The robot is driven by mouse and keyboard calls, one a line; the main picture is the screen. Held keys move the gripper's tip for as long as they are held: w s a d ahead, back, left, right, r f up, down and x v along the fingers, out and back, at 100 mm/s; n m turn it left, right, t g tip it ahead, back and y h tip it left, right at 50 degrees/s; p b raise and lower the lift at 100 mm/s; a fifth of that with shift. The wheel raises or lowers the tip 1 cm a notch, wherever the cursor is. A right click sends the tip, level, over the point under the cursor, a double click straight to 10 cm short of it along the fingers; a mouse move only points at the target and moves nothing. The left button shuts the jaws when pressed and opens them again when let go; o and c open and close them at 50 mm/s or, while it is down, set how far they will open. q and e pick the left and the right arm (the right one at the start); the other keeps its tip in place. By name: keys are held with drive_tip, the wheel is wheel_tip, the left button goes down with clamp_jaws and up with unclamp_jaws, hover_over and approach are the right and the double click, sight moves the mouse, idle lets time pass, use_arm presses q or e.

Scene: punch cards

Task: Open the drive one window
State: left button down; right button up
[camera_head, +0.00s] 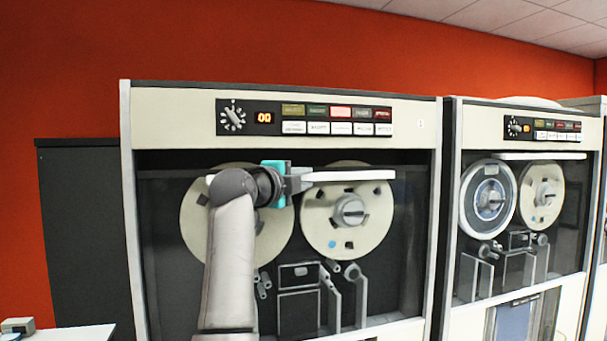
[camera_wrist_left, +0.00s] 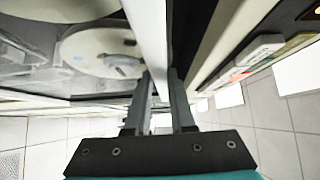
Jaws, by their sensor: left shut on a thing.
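The nearer tape drive (camera_head: 408,117) has a clear window (camera_head: 405,240) with a long white handle bar (camera_head: 350,176) along its top. A dark gap shows between the window's top edge and the control panel above. My left gripper (camera_head: 300,181), with a teal band behind it, is shut on the handle bar near its middle. In the left wrist view the white handle bar (camera_wrist_left: 147,35) runs between the two grey fingers of the left gripper (camera_wrist_left: 160,92). My arm hides part of the left reel. My right gripper is not in view.
Two tape reels (camera_head: 322,222) sit behind the window. A second drive (camera_head: 474,122) stands close on the right, its white handle (camera_head: 540,156) just under its panel. A dark cabinet (camera_head: 80,230) stands at left, and a white table (camera_head: 75,333) is at lower left.

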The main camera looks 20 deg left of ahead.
use_arm(q)
drive_tip(key=b, duration=0.8)
approach(303, 252)
drive_tip(key=w+d+r, duration=0.2)
drive_tip(key=w+d, duration=0.2)
wheel_tip(303, 252, down, 24)
drive_tip(key=b, duration=0.7)
drive_tip(key=shift+a+b, duration=0.15)
drive_tip(key=shift+b, duration=0.15)
drive_tip(key=shift+r, duration=0.1)
drive_tip(key=c, duration=0.8)
unclamp_jaws()
drive_tip(key=shift+r, duration=0.1)
drive_tip(key=shift+o, duration=0.2)
drive_tip(key=shift+s, duration=0.1)
drive_tip(key=s+a, duration=0.2)
drive_tip(key=s, duration=1.3)
drive_tip(key=shift+a+p, duration=0.35)
drive_tip(key=shift+a, duration=0.05)
drive_tip(key=shift+w, duration=0.1)
